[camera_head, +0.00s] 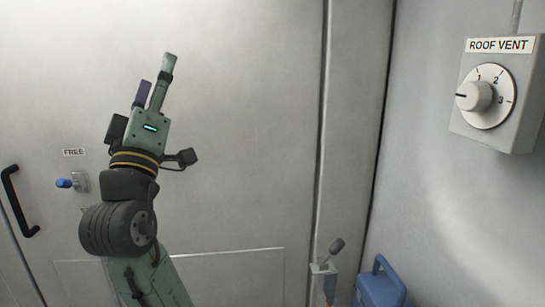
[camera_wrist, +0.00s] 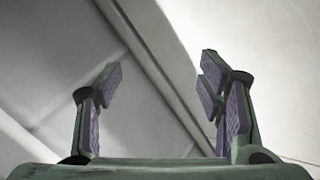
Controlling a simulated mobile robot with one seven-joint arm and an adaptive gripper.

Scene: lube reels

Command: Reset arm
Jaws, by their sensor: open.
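My gripper (camera_head: 157,82) is raised in front of the grey wall panel in the head view, its fingers pointing up and slightly right. The wrist view shows my gripper (camera_wrist: 160,85) with its two purple-padded fingers wide apart and nothing between them.
A ROOF VENT dial box (camera_head: 500,95) is on the right wall. A blue-handled latch (camera_head: 74,183) marked FREE and a black door handle (camera_head: 18,203) are at left. A blue container (camera_head: 380,287) and a grey-knobbed lever (camera_head: 330,258) stand at lower right.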

